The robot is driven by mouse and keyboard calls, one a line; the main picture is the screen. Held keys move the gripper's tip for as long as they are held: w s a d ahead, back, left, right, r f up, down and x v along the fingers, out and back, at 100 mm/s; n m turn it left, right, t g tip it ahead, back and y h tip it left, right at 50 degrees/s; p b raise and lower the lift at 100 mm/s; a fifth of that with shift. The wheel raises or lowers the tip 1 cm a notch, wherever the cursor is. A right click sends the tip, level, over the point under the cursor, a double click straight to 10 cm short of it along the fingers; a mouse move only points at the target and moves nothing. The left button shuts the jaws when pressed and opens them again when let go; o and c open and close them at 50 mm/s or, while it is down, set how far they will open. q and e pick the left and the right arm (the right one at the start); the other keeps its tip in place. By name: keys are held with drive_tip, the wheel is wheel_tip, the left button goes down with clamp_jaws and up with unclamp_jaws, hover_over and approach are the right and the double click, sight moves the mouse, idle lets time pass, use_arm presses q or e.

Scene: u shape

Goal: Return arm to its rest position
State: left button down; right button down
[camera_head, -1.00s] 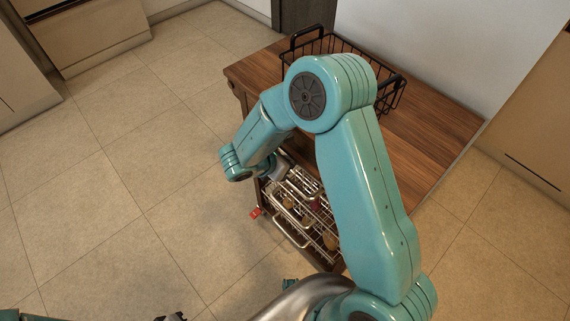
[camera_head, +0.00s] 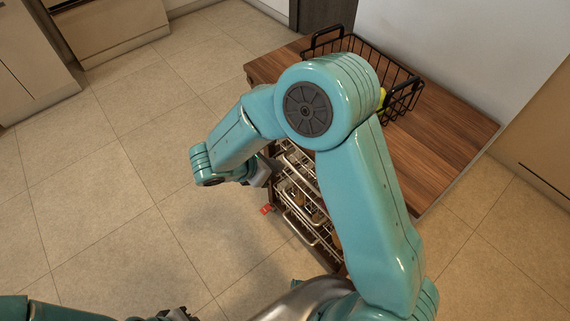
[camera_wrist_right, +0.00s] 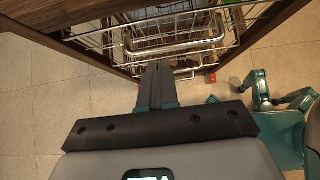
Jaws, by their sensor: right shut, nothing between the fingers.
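My teal right arm spans the middle of the head view, bent at a high elbow. Its right gripper (camera_head: 264,171) is small and partly hidden by the wrist, beside the wire racks of the cabinet. In the right wrist view the gripper's dark fingers (camera_wrist_right: 157,84) are together with nothing between them, pointing at the wire rack (camera_wrist_right: 180,45). Part of my left arm shows at the bottom left of the head view. A dark piece that appears to be the left gripper (camera_head: 176,315) is cut off by the bottom edge, so its jaws are unclear.
A wooden cabinet (camera_head: 445,150) holds a black wire basket (camera_head: 400,82) on top, with something yellow-green partly hidden in it. Pulled-out wire racks (camera_head: 300,215) with several items hang below, with a red piece (camera_head: 266,209) at the corner. Tiled floor is open on the left.

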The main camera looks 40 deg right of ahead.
drive_tip(key=shift+v, duration=0.9)
drive_tip(key=s+a+f+m+y+p, duration=0.4)
drive_tip(key=s+a+f+m+y, duration=0.1)
drive_tip(key=m, duration=0.5)
drive_tip(key=s+a+f+m+y+p, duration=0.4)
drive_tip(key=s+f+m+y, duration=0.4)
drive_tip(key=s+m, duration=0.2)
drive_tip(key=shift+s+a+f+m, duration=0.2)
drive_tip(key=shift+a+m, duration=0.3)
drive_tip(key=shift+a, duration=0.3)
drive_tip(key=shift+w, duration=0.1)
